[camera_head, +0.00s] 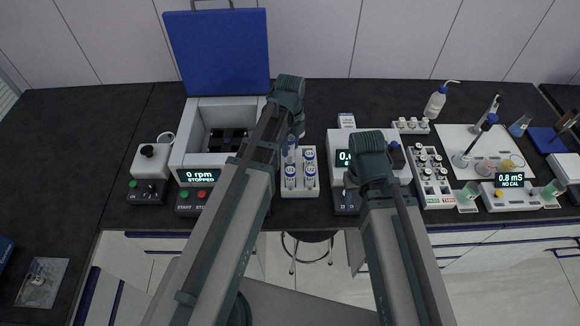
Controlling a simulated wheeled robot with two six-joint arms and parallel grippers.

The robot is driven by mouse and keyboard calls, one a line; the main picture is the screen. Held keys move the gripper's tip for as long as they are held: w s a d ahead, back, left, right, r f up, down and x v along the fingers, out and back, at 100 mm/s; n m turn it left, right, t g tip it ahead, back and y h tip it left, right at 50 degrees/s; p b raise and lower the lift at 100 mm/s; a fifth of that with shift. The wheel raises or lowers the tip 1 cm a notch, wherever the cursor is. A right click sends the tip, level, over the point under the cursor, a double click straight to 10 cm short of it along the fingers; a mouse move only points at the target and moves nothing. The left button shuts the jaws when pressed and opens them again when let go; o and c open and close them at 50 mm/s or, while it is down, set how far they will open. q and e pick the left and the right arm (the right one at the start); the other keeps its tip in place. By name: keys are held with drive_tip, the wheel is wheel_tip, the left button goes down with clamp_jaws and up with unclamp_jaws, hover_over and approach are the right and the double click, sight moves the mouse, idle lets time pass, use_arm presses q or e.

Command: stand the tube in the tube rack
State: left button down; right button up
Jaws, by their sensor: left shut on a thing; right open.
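The white tube rack (300,193) stands on the dark bench in the middle, with several capped, white-labelled tubes in it. My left gripper (298,128) is over the rack's back end and is shut on a tube. The arm and wrist hide most of that held tube, so its tilt and its gap to the rack cannot be told. My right gripper (352,178) is open, to the right of the rack, in front of a white device with a display; its fingers are mostly hidden by its wrist.
A centrifuge (182,155) with its blue lid (218,50) raised stands left of the rack. A white device (340,140) stands close on the right. Further right are a vial rack (430,175), a wash bottle (435,103) and a meter (510,195). The bench's far left is clear.

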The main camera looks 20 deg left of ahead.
sight(290, 161)
use_arm(q)
drive_tip(key=shift+f+b, duration=3.3)
drive_tip(key=shift+f, duration=0.6)
drive_tip(key=shift+r, duration=0.15)
drive_tip(key=shift+c, duration=2.3)
unclamp_jaws()
